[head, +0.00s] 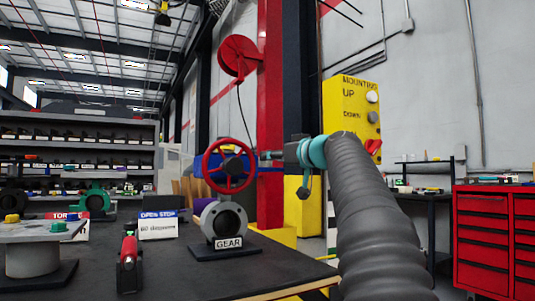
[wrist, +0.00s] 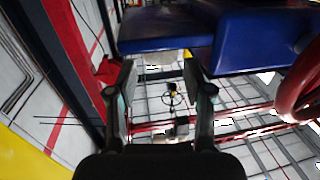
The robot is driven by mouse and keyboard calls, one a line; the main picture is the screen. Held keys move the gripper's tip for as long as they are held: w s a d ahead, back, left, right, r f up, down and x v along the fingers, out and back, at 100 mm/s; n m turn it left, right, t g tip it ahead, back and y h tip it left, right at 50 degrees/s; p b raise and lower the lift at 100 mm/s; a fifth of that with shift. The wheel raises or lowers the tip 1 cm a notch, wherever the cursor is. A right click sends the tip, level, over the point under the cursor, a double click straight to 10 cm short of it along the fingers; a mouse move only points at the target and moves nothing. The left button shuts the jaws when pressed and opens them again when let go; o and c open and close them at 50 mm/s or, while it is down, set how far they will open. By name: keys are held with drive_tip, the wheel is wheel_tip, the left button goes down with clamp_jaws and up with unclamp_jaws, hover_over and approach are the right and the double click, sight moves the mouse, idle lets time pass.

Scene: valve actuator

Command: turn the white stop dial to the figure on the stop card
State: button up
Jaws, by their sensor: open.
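The gear valve (head: 222,218), labelled GEAR, stands on the dark bench with a red handwheel (head: 205,166) and a blue housing behind the wheel. The stop card (head: 158,226) reads OPEN STOP, with a smaller line that looks like 60 degrees. My gripper (head: 268,156) is just right of the handwheel, by the blue housing. In the wrist view my gripper (wrist: 160,68) is open, its two fingers apart. The blue housing (wrist: 165,30) is close beyond the fingertips. A pale rounded part below its edge may be the white dial; its figures are not readable.
A red tool (head: 129,248) stands on the bench left of the valve. A grey flange (head: 38,243) is at the left, with a red-and-white card behind it. The handwheel (wrist: 300,85) is close at the right in the wrist view. A yellow panel (head: 347,105) is behind my arm.

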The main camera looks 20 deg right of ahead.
drive_tip(key=shift+w+a+p, duration=0.2)
drive_tip(key=shift+w, duration=0.6)
drive_tip(key=shift+w+a+p, duration=0.15)
drive_tip(key=shift+w, duration=0.65)
drive_tip(key=c, duration=0.9)
drive_tip(key=shift+w+d+n+y, duration=0.1)
drive_tip(key=shift+d+n+y, duration=0.15)
drive_tip(key=shift+n+y, duration=0.65)
drive_tip(key=y+p, duration=0.1)
drive_tip(key=n+g+y+p, duration=0.1)
drive_tip(key=shift+r+y, duration=0.2)
drive_tip(key=shift+y, duration=0.1)
drive_tip(key=shift+f+n+g+y+p, duration=0.1)
drive_tip(key=shift+n+g+y+p, duration=0.85)
drive_tip(key=shift+y, duration=0.35)
drive_tip(key=o, duration=0.9)
